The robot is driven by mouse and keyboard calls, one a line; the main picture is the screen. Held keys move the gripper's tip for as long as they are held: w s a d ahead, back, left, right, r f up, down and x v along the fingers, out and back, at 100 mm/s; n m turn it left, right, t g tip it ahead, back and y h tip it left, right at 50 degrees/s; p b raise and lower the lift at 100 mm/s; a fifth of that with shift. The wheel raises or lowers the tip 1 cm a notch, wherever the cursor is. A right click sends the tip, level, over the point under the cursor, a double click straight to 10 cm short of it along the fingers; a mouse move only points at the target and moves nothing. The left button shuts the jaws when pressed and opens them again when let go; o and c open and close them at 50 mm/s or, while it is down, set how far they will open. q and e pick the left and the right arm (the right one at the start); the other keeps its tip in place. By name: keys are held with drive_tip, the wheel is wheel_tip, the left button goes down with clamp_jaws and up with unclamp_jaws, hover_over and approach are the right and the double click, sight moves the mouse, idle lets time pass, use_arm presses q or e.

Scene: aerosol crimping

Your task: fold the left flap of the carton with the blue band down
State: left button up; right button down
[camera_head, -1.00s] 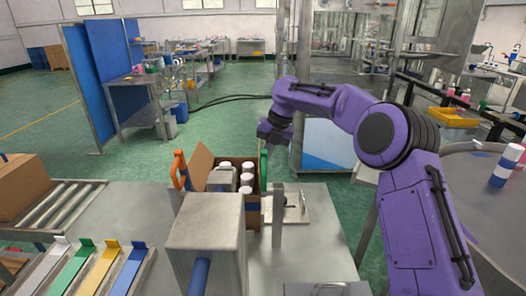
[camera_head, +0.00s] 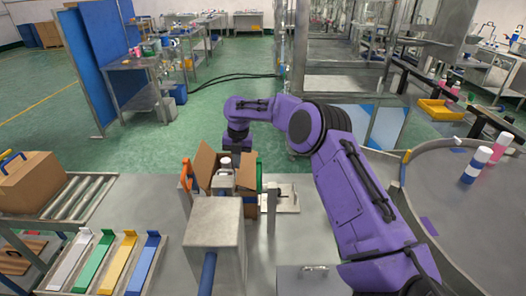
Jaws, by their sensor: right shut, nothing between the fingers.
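An open brown carton (camera_head: 249,207) stands on the bench behind a grey metal block. Its left flap (camera_head: 204,163) stands up and leans outward. A right-hand flap (camera_head: 247,169) also stands up. White-capped bottles (camera_head: 225,163) show between the flaps; the block hides much of the carton's front. I cannot make out a blue band on it. My right gripper (camera_head: 236,147) points down above the far side of the carton, shut and empty. I cannot tell whether it touches a flap. My left gripper is not in view.
An orange clamp (camera_head: 186,174) and a green one (camera_head: 259,174) flank the carton. The grey block (camera_head: 215,222) stands close in front. Another carton (camera_head: 38,183) with a blue loop sits on rollers at left. Coloured strips (camera_head: 118,262) lie front left.

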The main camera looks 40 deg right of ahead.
drive_tip(key=w+a+f+g+h+b, duration=0.1)
drive_tip(key=w+a+f, duration=0.1)
drive_tip(key=f, duration=0.4)
drive_tip(key=shift+w+a+b, duration=0.3)
drive_tip(key=shift+w+a, duration=0.05)
drive_tip(key=shift+a, duration=0.2)
drive_tip(key=shift+f, duration=0.1)
idle(0.3)
wheel_tip(320, 180, up, 10)
drive_tip(key=b, duration=0.1)
drive_tip(key=shift+s+d, duration=0.45)
idle(0.6)
